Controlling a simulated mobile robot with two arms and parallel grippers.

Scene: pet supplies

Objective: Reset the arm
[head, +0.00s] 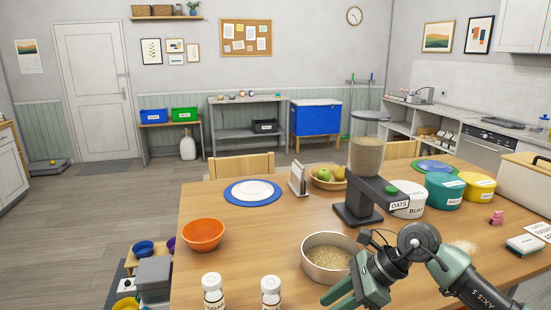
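My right arm comes in from the lower right over the wooden table (215,275). Its green and grey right gripper (345,297) points down and to the left at the bottom edge of the frame. It overlaps the front right of a round metal bowl (311,263) with grain in it; I cannot tell whether it touches. I see nothing held. My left gripper is not in view.
An oats dispenser (367,155) stands behind the metal bowl. An orange bowl (203,234) and two shakers (271,291) stand left of the arm.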

